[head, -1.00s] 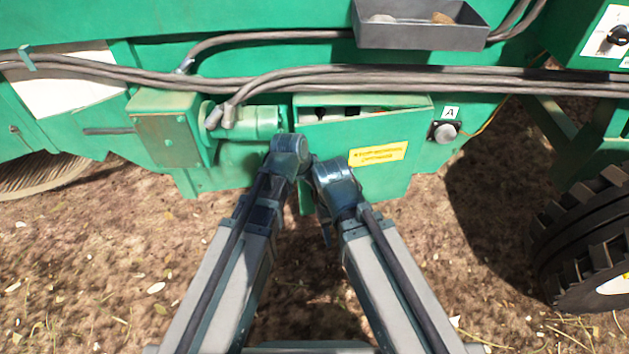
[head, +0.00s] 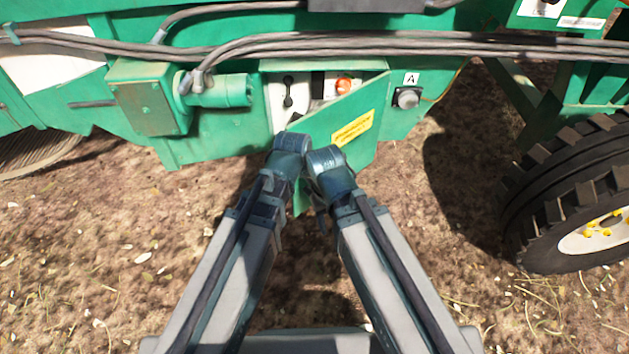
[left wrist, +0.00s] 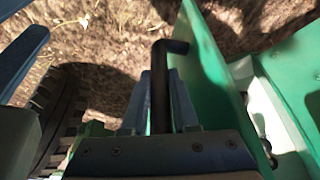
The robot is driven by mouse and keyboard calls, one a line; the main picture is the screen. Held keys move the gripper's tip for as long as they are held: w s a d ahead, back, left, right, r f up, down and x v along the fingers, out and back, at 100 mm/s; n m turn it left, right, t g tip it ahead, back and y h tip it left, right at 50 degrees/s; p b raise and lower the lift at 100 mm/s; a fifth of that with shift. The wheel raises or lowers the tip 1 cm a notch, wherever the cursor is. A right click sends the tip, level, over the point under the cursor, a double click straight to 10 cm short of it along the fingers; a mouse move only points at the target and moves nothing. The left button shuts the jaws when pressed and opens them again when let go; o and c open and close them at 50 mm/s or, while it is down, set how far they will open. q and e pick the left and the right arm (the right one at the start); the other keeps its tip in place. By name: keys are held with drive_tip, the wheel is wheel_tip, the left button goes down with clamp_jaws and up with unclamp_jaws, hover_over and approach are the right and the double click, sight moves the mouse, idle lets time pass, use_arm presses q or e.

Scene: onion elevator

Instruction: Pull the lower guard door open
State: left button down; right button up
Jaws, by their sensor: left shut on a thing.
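The lower guard door (head: 365,105) is a green panel with a yellow label in the head view. It stands partly open, its left side swung out towards me and its right side still near the machine. In the left wrist view the door (left wrist: 207,85) shows with a black bent handle (left wrist: 160,75) on it. My left gripper (left wrist: 161,105) is shut on that handle, one finger on each side. In the head view its fingertips are hidden behind the wrist. My right gripper (head: 325,165) is close beside it, in front of the door; its fingers are hidden.
Behind the door, a pale panel (head: 275,98) shows dark slots and an orange-red knob (head: 343,86). A grey round knob (head: 407,97) marked A sits right of the door. Grey cables (head: 420,45) run above. A large tyre (head: 540,190) stands at the right. The soil in front is open.

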use_arm(q)
drive_tip(key=shift+w, duration=0.1)
drive_tip(key=c, duration=0.7)
unclamp_jaws()
drive_tip(key=p+v, duration=1.1)
drive_tip(key=v, duration=0.1)
drive_tip(key=shift+f, duration=0.1)
